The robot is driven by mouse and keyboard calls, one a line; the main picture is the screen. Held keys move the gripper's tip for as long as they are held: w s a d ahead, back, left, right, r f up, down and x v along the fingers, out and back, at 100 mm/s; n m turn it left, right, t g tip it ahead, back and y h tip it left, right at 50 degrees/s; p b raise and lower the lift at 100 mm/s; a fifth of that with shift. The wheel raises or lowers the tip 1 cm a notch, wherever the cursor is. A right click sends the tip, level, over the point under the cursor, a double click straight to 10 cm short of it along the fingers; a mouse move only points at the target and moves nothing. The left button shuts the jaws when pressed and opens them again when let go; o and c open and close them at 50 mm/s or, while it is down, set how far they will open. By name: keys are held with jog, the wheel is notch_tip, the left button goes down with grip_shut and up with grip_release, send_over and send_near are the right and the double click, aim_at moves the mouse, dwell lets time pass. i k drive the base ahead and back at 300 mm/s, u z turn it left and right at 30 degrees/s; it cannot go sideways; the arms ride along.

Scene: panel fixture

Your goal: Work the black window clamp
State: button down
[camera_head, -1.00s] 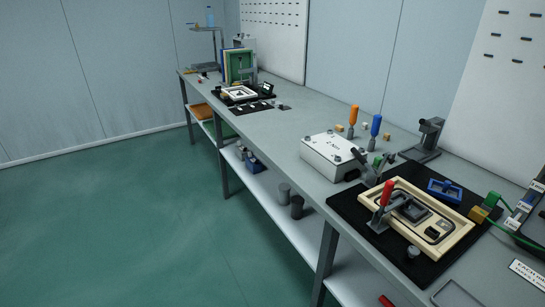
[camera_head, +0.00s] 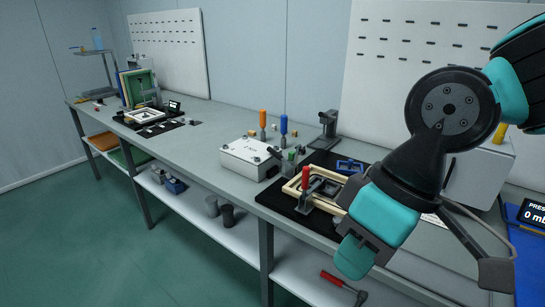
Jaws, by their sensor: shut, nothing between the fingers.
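The beige window frame (camera_head: 318,203) lies on a black mat (camera_head: 278,198) on the bench, with a dark inner frame inside it. A toggle clamp with a red upright handle (camera_head: 305,178) stands at its left edge. A clamp with a black handle (camera_head: 275,153) sits at its back left, the handle slanting up to the left. I cannot tell whether either clamp presses on the frame. My arm hides the right part of the frame and mat.
A white box (camera_head: 249,158) stands left of the mat. Orange (camera_head: 263,118) and blue (camera_head: 283,124) screwdrivers stand behind it, and a grey stand (camera_head: 326,130) is at the back. A red-handled tool (camera_head: 333,278) lies on the lower shelf.

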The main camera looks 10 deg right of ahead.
aim_at(270, 149)
jog(key=u, duration=0.3)
jog(key=i, duration=1.15)
jog(key=z, duration=0.45)
